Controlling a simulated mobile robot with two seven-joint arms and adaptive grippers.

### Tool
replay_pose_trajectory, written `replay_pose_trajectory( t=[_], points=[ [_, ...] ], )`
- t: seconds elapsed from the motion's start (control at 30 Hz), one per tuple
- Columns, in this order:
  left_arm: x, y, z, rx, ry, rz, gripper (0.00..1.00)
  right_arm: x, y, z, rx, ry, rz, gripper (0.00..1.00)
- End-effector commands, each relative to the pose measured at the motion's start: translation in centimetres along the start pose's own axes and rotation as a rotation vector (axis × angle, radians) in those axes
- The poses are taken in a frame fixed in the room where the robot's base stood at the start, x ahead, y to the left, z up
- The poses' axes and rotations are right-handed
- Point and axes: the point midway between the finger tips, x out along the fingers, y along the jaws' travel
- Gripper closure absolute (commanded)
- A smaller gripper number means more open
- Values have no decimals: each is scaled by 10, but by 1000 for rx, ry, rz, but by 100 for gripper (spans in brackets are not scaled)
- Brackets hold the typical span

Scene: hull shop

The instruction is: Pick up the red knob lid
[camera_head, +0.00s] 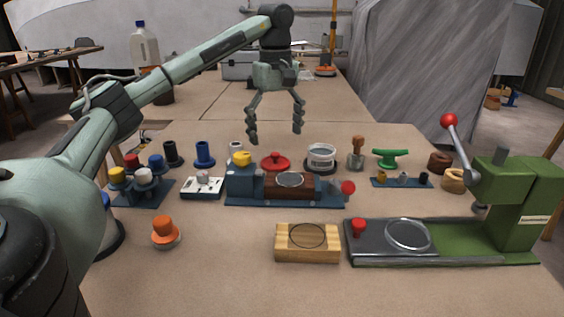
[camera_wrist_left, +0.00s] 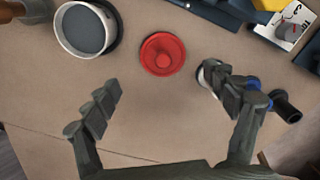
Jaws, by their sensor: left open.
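The red knob lid (camera_head: 275,162) is a round red disc with a knob on top. It lies on the table behind the blue-based fixture, and in the left wrist view (camera_wrist_left: 162,54) it shows from above. My left gripper (camera_head: 274,138) is open and empty above and behind the lid. In the left wrist view its fingers (camera_wrist_left: 165,95) are spread wide, with the lid beyond the tips and between their lines. The gripper does not touch the lid. My right gripper is not in view.
A glass-topped round dish (camera_head: 321,157) stands right of the lid, and a white-topped cylinder (camera_head: 237,149) stands left. The blue fixture (camera_head: 240,190) with a yellow knob is in front. A green press (camera_head: 520,205) is at right. Open table lies behind the row.

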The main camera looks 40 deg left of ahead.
Motion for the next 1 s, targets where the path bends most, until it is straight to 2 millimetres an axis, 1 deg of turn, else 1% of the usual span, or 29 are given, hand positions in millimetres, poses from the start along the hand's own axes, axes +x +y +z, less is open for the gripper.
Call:
replay_pose_trajectory(
  t=[0.2,0.3,0.43,0.63,0.67,1.0],
  points=[
    [32,-7,4,0,0,-3,15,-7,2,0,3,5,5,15],
    [44,-6,4,1,0,-1,15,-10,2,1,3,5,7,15],
    [52,-6,4,1,0,1,15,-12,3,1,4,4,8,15],
    [52,-6,4,1,0,2,15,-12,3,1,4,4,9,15],
    [52,-6,4,1,0,2,17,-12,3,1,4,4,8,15],
    [52,-6,4,2,0,2,59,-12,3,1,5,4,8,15]
  ],
)
